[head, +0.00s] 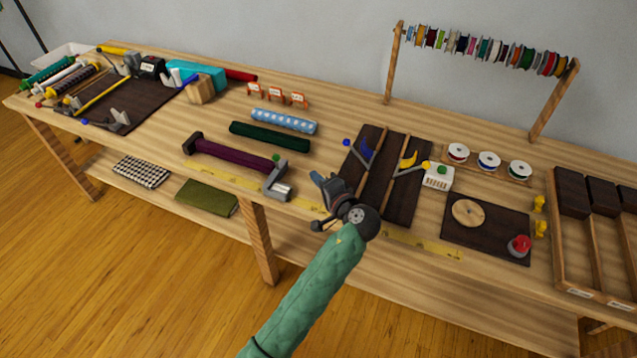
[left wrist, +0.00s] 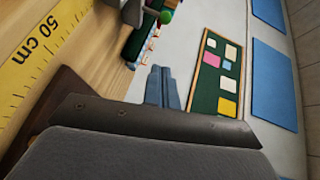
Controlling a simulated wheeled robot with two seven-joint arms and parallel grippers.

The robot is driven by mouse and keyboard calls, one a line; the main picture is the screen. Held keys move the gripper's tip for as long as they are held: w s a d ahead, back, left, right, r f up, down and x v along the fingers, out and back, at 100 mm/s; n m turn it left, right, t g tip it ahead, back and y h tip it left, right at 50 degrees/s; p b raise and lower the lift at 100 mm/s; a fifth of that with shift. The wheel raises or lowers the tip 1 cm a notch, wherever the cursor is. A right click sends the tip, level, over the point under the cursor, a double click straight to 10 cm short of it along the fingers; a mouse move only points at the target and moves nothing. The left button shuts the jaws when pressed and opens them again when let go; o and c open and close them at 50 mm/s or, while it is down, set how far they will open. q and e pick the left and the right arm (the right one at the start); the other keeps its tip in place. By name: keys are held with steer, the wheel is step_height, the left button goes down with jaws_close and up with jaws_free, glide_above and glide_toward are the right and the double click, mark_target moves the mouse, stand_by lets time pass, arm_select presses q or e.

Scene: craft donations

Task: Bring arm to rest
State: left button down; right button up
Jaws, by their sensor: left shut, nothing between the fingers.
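My left arm, in a green sleeve, reaches up from the bottom of the head view. Its left gripper (head: 318,180) is over the front part of the wooden table (head: 215,120), at the left edge of a dark slotted board (head: 405,205). In the left wrist view the two blue-grey fingers (left wrist: 162,86) lie together with nothing between them. Whether the gripper touches the board cannot be told. My right gripper is in neither view.
Left of the gripper lies a purple roll (head: 230,155) with a grey clamp (head: 278,185). A yellow measuring tape (head: 425,246) runs along the front edge. A spool rack (head: 395,65) stands behind. A round wooden disc (head: 467,212) and wooden trays (head: 565,245) are to the right.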

arm_select(q)
steer(key=s+a+f+n+g+h, duration=0.25)
steer(key=s+a+f, duration=0.35)
steer(key=s, duration=0.3)
steer(key=s+a+f+n+g+h, duration=0.2)
steer(key=s+a+f+g+h, duration=0.15)
steer(key=s+a+f, duration=0.35)
steer(key=s+a+r+n+g+h, duration=0.1)
steer(key=s+g+h, duration=0.1)
steer(key=s, duration=0.7)
steer(key=s+a+r+n+g+h, duration=0.1)
steer(key=s+a+n+h, duration=0.1)
steer(key=s, duration=0.8)
step_height(320, 180, down, 22)
steer(key=w+d+g, duration=0.1)
steer(key=w+d, duration=0.1)
steer(key=s+f, duration=0.3)
steer(key=f, duration=0.7)
steer(key=s+d+f+g, duration=0.1)
steer(key=s+f, duration=0.3)
steer(key=f, duration=0.7)
steer(key=shift+d+m+g+h, duration=0.25)
steer(key=shift+m+g+h, duration=0.05)
steer(key=shift+m, duration=0.05)
steer(key=shift+s+f, duration=0.1)
steer(key=shift+s, duration=0.05)
